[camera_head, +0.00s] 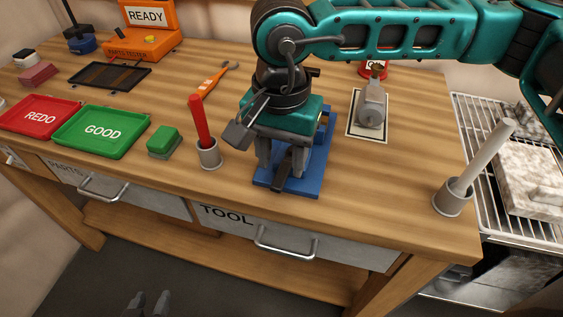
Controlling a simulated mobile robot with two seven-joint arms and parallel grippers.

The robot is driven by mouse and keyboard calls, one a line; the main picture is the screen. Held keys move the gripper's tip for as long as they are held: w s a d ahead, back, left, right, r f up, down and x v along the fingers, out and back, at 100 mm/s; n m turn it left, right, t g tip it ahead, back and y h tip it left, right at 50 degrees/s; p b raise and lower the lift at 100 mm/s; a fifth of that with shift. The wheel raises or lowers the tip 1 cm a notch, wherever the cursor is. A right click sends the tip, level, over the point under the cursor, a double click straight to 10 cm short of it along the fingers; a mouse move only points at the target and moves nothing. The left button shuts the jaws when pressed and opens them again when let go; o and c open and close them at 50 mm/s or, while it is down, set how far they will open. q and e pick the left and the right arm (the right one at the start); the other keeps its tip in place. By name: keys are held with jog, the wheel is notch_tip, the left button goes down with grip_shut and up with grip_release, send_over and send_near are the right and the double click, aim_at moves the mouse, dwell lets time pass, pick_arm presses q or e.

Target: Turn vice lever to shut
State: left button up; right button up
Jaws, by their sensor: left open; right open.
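The vice (322,150) has a blue base and sits near the front edge of the wooden workbench. My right gripper (282,160) reaches in from the right, directly over the vice, pointing down with its fingers apart. Its fingers are at the front part of the vice; I cannot tell whether they touch it. The gripper body hides most of the vice jaws. A dark bar, perhaps the lever, shows low at the front of the vice, partly hidden. My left gripper (149,303) shows only as two separate dark fingertips at the bottom edge, open and away from the bench.
A red rod stands in a grey holder (209,155) left of the vice. A pale rod leans in another holder (452,198) at the right corner. A grey device on a plate (371,107) stands behind right. Green tray (101,133) and red tray (40,118) lie left.

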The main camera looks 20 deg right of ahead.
aim_at(285, 168)
jog(key=shift+f, duration=1.2)
jog(key=shift+c, duration=0.5)
grip_shut()
